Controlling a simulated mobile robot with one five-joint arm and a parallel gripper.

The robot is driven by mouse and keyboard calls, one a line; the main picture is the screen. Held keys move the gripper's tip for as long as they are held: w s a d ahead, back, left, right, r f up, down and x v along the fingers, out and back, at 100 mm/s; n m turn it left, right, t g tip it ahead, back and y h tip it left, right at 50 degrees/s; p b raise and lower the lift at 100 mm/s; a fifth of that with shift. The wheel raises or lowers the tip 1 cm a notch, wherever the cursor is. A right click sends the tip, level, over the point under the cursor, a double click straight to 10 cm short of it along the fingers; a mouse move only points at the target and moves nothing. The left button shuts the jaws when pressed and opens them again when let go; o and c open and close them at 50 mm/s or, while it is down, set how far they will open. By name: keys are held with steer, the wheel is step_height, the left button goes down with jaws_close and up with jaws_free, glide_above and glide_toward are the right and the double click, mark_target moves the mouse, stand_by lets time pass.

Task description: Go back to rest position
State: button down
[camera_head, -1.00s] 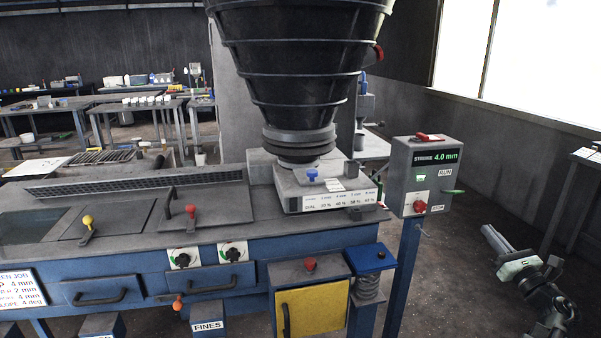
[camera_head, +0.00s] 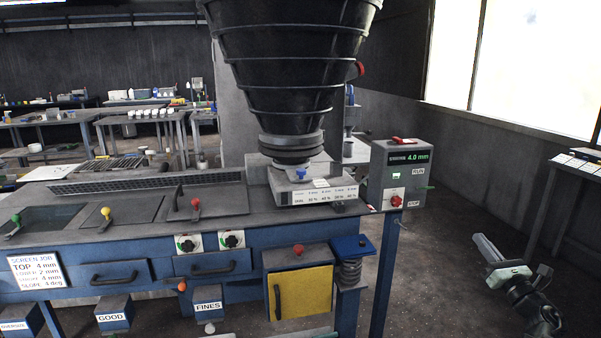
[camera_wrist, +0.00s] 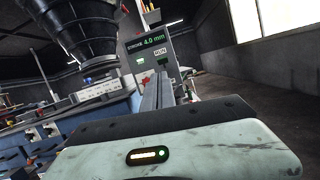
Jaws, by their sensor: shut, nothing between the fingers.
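My gripper (camera_head: 480,240) is at the lower right of the head view, over the concrete floor and to the right of the control box. Its narrow grey fingers are together and empty, pointing up and to the left. In the wrist view, the closed fingers (camera_wrist: 162,75) rise from the pale gripper body, and the control box shows behind them. The control box (camera_head: 377,172) stands on a blue post, with a green "STROKE 4.0 mm" display, a RUN label and a red knob. My gripper looks apart from everything around it.
The blue screen machine (camera_head: 240,262) with its dark hopper (camera_head: 290,70) fills the left and middle of the head view. A yellow door (camera_head: 303,291) is on its front. A side table (camera_head: 570,165) stands by the right wall. Open floor (camera_head: 430,270) lies between.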

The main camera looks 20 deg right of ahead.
steer(key=w+f+m+g+h, duration=0.2)
steer(key=w+m+h, duration=0.3)
steer(key=m, duration=0.4)
steer(key=w+f+m+g+h, duration=0.2)
steer(key=w+m+g+h, duration=0.15)
steer(key=w+m, duration=0.4)
steer(key=w+a+f+m+g+y, duration=0.15)
steer(key=a+f+m+g, duration=0.25)
steer(key=a+f+m, duration=0.55)
steer(key=w+a+f+m+g+y, duration=0.1)
steer(key=a+f+m+g+y, duration=0.3)
steer(key=a+f, duration=1)
steer(key=s+a+f+m+g+y, duration=0.15)
steer(key=s+a+g, duration=0.35)
steer(key=a, duration=0.9)
steer(key=s+a+f+m+g+y, duration=0.1)
steer(key=s+a+m+g+y, duration=0.2)
steer(key=s+a, duration=0.7)
steer(key=w+a+r+p, duration=0.1)
steer(key=r+p, duration=0.7)
steer(key=w+a+r+p, duration=0.1)
steer(key=w+r+p, duration=0.1)
steer(key=r+p, duration=0.7)
steer(key=shift+a+p, duration=0.3)
steer(key=shift+a, duration=0.05)
